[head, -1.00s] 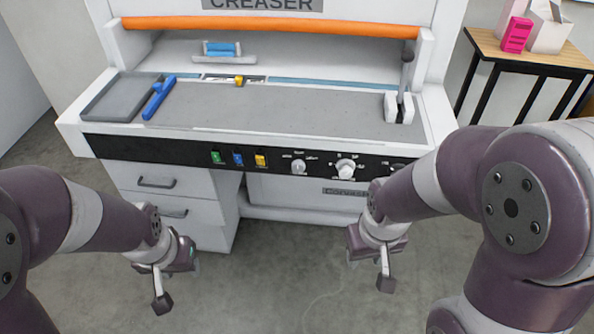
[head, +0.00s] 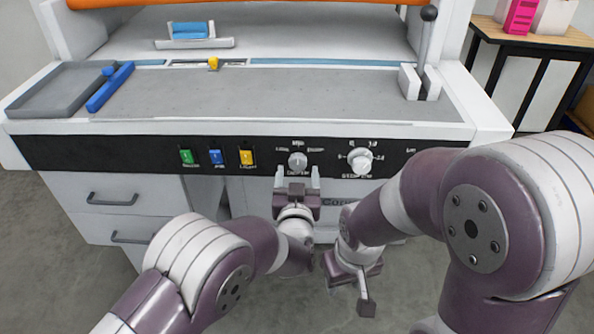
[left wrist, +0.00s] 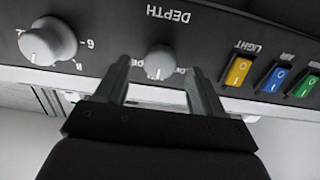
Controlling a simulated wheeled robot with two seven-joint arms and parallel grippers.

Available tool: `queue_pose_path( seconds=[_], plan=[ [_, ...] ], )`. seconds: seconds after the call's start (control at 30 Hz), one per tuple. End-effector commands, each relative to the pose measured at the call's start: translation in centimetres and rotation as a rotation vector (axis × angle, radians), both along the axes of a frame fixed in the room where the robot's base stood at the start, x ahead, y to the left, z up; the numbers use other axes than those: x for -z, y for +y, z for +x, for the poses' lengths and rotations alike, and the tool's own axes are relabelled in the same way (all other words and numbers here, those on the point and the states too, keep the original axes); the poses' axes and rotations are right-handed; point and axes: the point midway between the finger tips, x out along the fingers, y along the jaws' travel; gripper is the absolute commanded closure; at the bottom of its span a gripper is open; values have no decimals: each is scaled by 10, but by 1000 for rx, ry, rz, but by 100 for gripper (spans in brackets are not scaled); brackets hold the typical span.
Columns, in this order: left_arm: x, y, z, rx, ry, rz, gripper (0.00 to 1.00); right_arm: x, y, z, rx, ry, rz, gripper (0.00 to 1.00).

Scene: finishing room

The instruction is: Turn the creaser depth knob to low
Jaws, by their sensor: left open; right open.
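The creaser's depth knob (head: 297,161) is a small grey dial on the black front panel. In the left wrist view the knob (left wrist: 160,61) sits beside the upside-down word DEPTH. Its pointer setting is too small to read. My left gripper (head: 297,172) is open just in front of the panel, its fingers pointing at the knob. In the left wrist view the gripper's fingers (left wrist: 155,71) stand on either side of the knob, with gaps visible. My right gripper (head: 366,306) hangs low at the right, open and away from the panel.
A larger white knob (head: 360,161) is right of the depth knob. Green (head: 187,157), blue (head: 216,157) and yellow (head: 246,158) switches are to its left. A grey tray (head: 60,92) and a lever (head: 425,50) are on the machine's bed. Drawers (head: 112,198) are below left.

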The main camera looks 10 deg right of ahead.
Motion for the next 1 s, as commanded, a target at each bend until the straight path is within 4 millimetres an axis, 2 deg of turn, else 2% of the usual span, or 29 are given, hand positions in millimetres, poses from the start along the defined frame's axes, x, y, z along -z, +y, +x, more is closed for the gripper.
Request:
queue_pose_path(
  seconds=[0.1, 0.2, 0.5, 0.67, 0.7, 1.0],
  plan=[
    [2, -5, 20, -1, 0, 0, 31, 5, 0, 0, 0, 0, 0, 57],
    [1, -8, 29, -1, 0, 0, 31, 6, 0, 0, 0, 0, 0, 57],
    [0, -9, 32, 1, 1, 0, 31, 5, 0, 0, 0, 0, 0, 57],
    [0, -9, 32, 1, 1, 0, 84, 6, 0, 0, 0, 0, 0, 57],
    [0, -9, 32, 1, 1, 0, 86, 6, 0, 0, 0, 0, 0, 57],
    [1, -9, 32, 1, 10, -30, 86, 9, 0, 0, 0, 0, 0, 57]
  ],
)
